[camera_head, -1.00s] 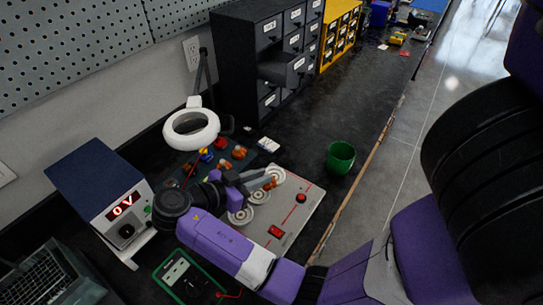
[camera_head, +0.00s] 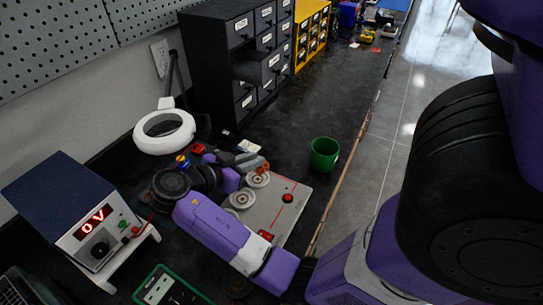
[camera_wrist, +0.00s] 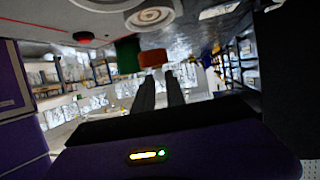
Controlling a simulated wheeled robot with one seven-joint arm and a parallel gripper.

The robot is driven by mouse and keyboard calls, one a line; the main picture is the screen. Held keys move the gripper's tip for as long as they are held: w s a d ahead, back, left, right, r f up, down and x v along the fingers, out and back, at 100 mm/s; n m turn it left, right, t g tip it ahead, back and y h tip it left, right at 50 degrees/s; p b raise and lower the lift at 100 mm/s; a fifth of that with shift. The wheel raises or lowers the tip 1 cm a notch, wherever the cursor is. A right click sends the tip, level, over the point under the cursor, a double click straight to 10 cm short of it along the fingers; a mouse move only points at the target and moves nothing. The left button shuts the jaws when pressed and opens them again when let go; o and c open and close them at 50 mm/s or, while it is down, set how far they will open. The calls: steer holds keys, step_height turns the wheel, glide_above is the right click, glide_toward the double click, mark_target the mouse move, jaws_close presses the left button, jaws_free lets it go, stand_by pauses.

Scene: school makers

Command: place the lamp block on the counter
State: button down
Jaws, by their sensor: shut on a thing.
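The lamp block (camera_wrist: 153,58) is orange-brown and sits at the tips of my gripper (camera_wrist: 160,76) in the wrist view. My gripper's two dark fingers are shut on it. In the head view my gripper (camera_head: 246,161) is near the back edge of the grey board, with the orange lamp block (camera_head: 263,166) at its tips. The block appears to be held above the surface, but its height is hard to tell. The counter (camera_head: 290,120) is black and runs away to the back, with bare room beyond the board.
The grey board (camera_head: 268,215) carries round discs (camera_head: 258,180) and a red button. A green cup (camera_head: 323,153) stands near the counter's front edge. Red and blue-yellow pieces (camera_head: 183,160), a white ring magnifier (camera_head: 165,132), a power supply (camera_head: 90,215) and black drawers (camera_head: 225,60) are nearby.

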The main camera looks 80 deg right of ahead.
steer(key=s+d+f, duration=0.1)
steer(key=d, duration=0.2)
steer(key=s+d+f+p, duration=0.1)
steer(key=d, duration=0.2)
steer(key=s+d+p, duration=0.1)
steer(key=d, duration=0.3)
steer(key=shift+s+d+f, duration=0.1)
steer(key=shift+s+f, duration=0.05)
steer(key=shift+f, duration=2.3)
steer(key=shift+f, duration=0.1)
steer(key=c, duration=1.4)
jaws_free()
steer(key=shift+o, duration=0.2)
